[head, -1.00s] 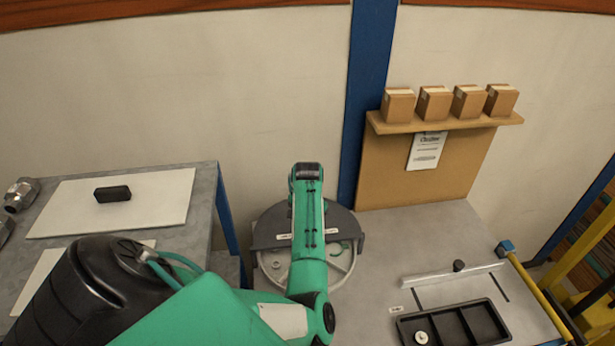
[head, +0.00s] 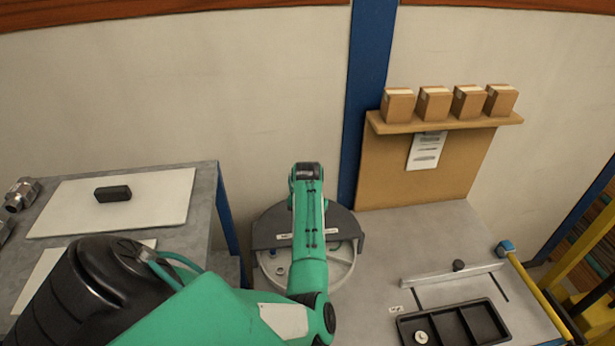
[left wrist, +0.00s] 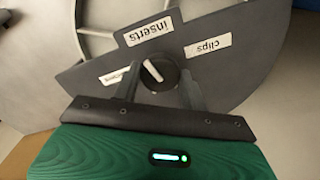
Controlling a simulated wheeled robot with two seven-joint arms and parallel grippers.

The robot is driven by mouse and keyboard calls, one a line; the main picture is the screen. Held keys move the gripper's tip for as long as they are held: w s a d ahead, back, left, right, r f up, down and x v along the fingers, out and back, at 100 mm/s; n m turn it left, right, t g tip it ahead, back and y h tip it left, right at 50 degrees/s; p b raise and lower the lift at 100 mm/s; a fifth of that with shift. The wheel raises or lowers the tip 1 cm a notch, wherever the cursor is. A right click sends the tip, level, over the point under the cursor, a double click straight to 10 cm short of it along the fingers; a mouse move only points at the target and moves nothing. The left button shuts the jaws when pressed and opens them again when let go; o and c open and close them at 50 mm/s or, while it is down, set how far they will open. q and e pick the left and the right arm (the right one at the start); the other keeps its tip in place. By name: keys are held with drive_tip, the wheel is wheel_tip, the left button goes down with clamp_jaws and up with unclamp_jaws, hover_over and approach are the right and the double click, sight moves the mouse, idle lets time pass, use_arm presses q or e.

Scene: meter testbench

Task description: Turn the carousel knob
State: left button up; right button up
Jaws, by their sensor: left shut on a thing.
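The carousel (head: 270,222) stands at the back of the bench, with a dark grey cover over a pale round tray (head: 345,270). My left arm hides its middle in the head view. In the left wrist view the carousel knob (left wrist: 153,74) is round and black with a white pointer bar. It sits on the cover, near labels reading "inserts" (left wrist: 149,28) and "clips" (left wrist: 208,46); a third label (left wrist: 120,75) is partly hidden by a finger. My left gripper (left wrist: 159,79) is shut on the knob, one finger at each side. My right gripper is out of view.
A black compartment tray (head: 455,330) holds a pale round part at the right front. A pale bar (head: 450,275) lies behind it. Several boxes (head: 435,104) stand on a shelf. A left table (head: 205,200) holds a black block (head: 113,193).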

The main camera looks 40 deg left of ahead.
use_arm(q)
drive_tip(key=shift+n, duration=0.9)
drive_tip(key=n, duration=0.2)
drive_tip(key=shift+n, duration=0.4)
drive_tip(key=n, duration=0.9)
drive_tip(key=shift+n, duration=0.6)
drive_tip(key=o, duration=0.9)
drive_tip(key=shift+o, duration=0.3)
